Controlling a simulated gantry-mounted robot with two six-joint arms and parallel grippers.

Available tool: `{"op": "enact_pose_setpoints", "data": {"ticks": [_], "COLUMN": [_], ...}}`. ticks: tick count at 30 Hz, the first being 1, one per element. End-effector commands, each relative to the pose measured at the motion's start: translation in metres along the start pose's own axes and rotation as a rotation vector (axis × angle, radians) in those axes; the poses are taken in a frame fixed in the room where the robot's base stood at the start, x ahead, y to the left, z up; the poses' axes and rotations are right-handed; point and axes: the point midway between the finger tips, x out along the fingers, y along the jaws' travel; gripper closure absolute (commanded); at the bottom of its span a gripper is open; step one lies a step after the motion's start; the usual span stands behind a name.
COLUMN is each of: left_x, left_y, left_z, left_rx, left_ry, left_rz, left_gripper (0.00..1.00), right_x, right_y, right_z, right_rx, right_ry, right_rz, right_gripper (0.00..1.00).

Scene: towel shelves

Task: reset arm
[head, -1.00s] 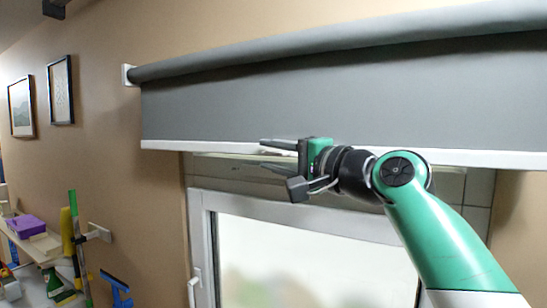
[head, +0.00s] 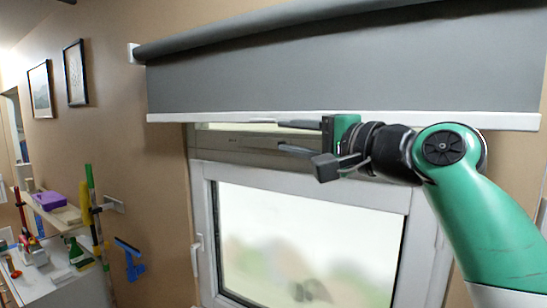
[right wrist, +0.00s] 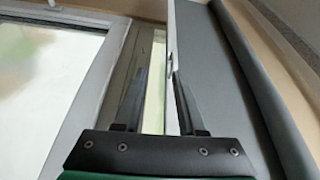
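My right gripper (head: 265,135) is in front of the upper part of the window, at the lower edge of a grey roller blind (head: 350,75). Its two fingers are apart with nothing seen between them. In the head view the upper finger lies just along the white bottom bar (head: 220,117) of the blind. In the right wrist view the gripper (right wrist: 158,72) shows two spread fingers, with the blind (right wrist: 222,85) on the right and the window on the left. I cannot tell whether a finger touches the bar. My left gripper is not in view.
The window (head: 310,240) has a white frame and a handle (head: 197,255) on its left. At the lower left, a shelf (head: 70,215) holds a purple item (head: 48,200). Cleaning tools hang near it, including a blue squeegee (head: 131,260). Two pictures (head: 75,72) hang on the wall.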

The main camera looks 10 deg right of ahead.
Motion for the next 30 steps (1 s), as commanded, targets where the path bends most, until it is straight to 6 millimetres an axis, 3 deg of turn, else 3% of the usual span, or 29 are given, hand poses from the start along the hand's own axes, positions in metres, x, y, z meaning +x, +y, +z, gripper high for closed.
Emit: {"op": "enact_pose_setpoints", "data": {"ticks": [3,6,11,14,17,20,27,30], "left_x": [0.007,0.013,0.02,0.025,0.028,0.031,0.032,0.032], "left_y": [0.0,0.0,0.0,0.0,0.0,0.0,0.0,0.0], "left_z": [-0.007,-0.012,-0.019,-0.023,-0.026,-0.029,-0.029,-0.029], "left_rx": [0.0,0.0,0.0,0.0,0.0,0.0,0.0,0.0], "left_ry": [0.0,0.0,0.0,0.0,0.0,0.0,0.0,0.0], "left_rz": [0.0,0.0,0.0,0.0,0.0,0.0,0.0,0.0], "left_gripper": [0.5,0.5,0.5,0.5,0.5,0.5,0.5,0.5], "right_x": [0.017,0.024,0.012,-0.009,-0.045,-0.094,-0.24,-0.27], "right_y": [0.046,0.075,0.093,0.092,0.081,0.062,-0.006,-0.021], "right_z": [0.0,0.001,0.004,0.008,0.015,0.026,0.059,0.063], "right_rx": [0.034,-0.002,-0.183,-0.364,-0.585,-0.818,-1.342,-1.495], "right_ry": [-0.013,0.002,0.073,0.148,0.255,0.393,0.846,0.983], "right_rz": [0.052,0.045,-0.011,-0.065,-0.128,-0.19,-0.288,-0.247], "right_gripper": [0.6,0.6,0.6,0.6,0.6,0.6,0.6,0.6]}}
